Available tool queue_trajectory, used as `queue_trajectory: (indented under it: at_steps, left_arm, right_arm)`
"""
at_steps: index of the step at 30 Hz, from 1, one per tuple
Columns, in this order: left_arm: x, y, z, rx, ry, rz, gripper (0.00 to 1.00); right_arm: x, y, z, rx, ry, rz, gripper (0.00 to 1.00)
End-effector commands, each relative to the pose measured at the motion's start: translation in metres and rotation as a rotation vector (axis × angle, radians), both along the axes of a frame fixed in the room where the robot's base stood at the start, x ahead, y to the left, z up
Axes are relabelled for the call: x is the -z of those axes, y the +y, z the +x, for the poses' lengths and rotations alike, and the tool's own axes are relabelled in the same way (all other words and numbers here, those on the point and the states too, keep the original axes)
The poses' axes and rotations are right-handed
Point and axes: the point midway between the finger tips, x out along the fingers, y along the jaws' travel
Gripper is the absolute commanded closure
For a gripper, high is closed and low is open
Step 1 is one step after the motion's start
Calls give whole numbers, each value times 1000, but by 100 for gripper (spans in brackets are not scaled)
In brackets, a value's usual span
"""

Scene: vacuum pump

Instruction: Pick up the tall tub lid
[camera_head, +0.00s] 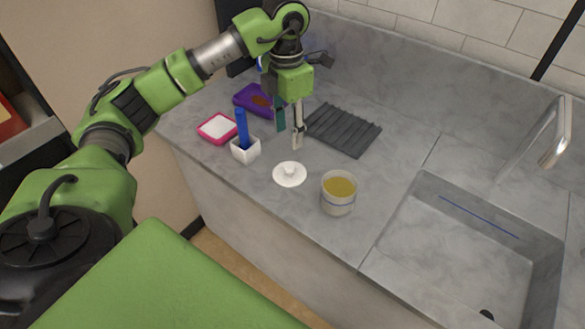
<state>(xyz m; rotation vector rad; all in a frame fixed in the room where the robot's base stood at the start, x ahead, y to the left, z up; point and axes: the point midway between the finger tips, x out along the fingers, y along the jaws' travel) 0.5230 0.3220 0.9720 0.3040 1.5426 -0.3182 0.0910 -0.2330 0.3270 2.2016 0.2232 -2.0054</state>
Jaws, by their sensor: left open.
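The lid (289,175), white and round with a small raised knob, lies flat on the grey counter. A round tub (338,194) with yellowish contents stands without a cover to the right of the lid. My left gripper (290,142) points down above the counter, just behind and above the lid. Its fingers are apart with nothing between them, and it does not touch the lid. My right gripper is not in view.
A white holder (245,150) with a blue item stands left of the lid. A pink-edged container (217,128) and a purple one (255,99) sit behind it. A dark ribbed mat (343,129) lies behind the tub. A sink (460,250) opens at the right.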

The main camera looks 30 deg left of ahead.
Motion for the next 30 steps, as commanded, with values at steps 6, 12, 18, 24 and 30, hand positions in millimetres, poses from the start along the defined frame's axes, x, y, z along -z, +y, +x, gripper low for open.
queue_trajectory:
  at_steps: [6, 12, 18, 24, 30]
  left_arm:
    - [33, 4, -2, -6, 11, 13, 59]
    - [69, 4, -1, -6, 8, 12, 59]
    - [84, 4, -1, -4, 5, 11, 59]
    - [109, 4, 2, -5, 9, 10, 59]
    - [133, 5, 4, -4, 7, 10, 59]
  right_arm:
    - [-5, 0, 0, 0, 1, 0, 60]
    - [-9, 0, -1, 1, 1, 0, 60]
    - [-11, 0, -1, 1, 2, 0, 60]
    - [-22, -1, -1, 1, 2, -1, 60]
    - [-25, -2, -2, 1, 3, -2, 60]
